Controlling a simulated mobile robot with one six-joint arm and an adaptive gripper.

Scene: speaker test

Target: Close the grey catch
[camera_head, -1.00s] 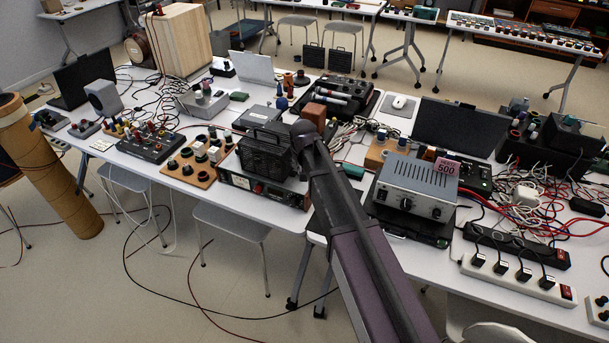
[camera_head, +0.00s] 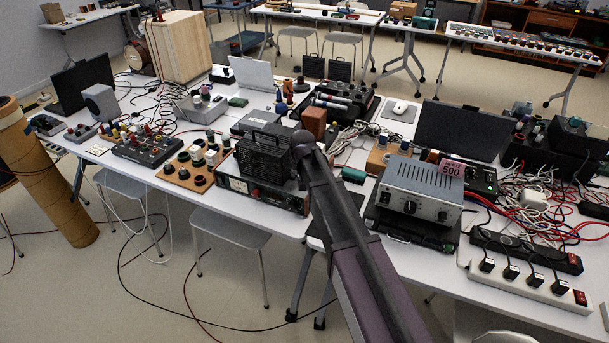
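I cannot make out the grey catch. A flat black case (camera_head: 411,229) with a handle on its front lies under a grey metal power unit marked 500 (camera_head: 421,187); any catch on it is too small to tell. My dark arm reaches up from the lower right, and its rounded far end appears in front of the table, beside a black grilled box (camera_head: 262,158). My gripper's fingers do not show beyond that end. Whether they hold anything is hidden.
The white tables (camera_head: 246,208) are crowded with instruments and cables. A white power strip (camera_head: 530,284) lies at the right front edge. A brown cardboard tube (camera_head: 45,180) leans at the left. Stools and cables occupy the floor; the lower left floor is mostly clear.

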